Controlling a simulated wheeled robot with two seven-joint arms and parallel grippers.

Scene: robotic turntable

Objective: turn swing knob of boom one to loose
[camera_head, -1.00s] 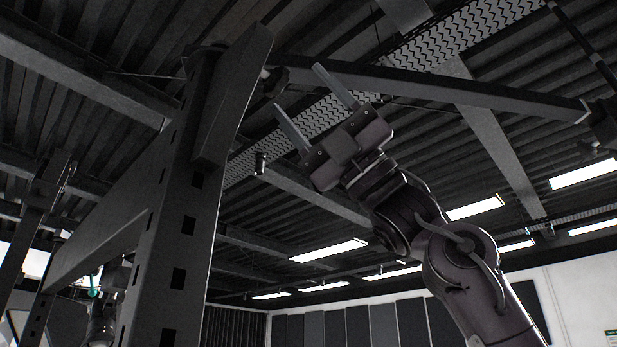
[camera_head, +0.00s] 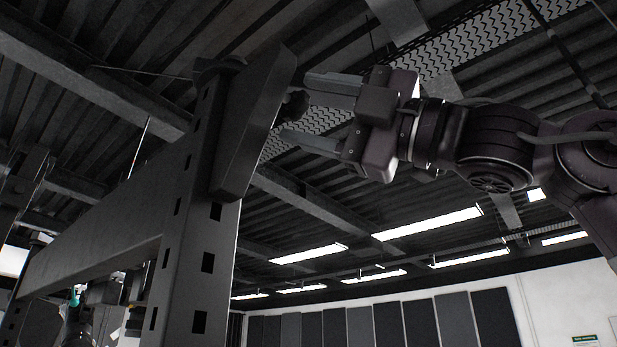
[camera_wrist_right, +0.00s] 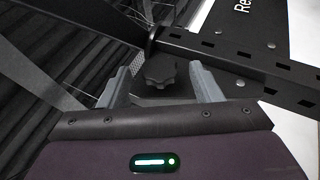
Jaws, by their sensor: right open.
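A dark lobed knob (camera_wrist_right: 160,72) sits between the two fingers of my right gripper (camera_wrist_right: 162,84) in the right wrist view. In the head view the knob (camera_head: 294,104) sticks out to the right of a dark slanted plate on an upright post. My right gripper (camera_head: 298,108) is open there, one finger above the knob and one below it. The fingertips reach about as far as the knob, with a gap visible on both sides in the wrist view. Which boom the knob belongs to is not readable. My left gripper is not in view.
The perforated upright post (camera_head: 205,230) and its slanted plate (camera_head: 255,120) stand just left of the fingertips. A dark beam with square holes (camera_wrist_right: 240,60) runs right from the knob in the wrist view. Lower right of the gripper is open space.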

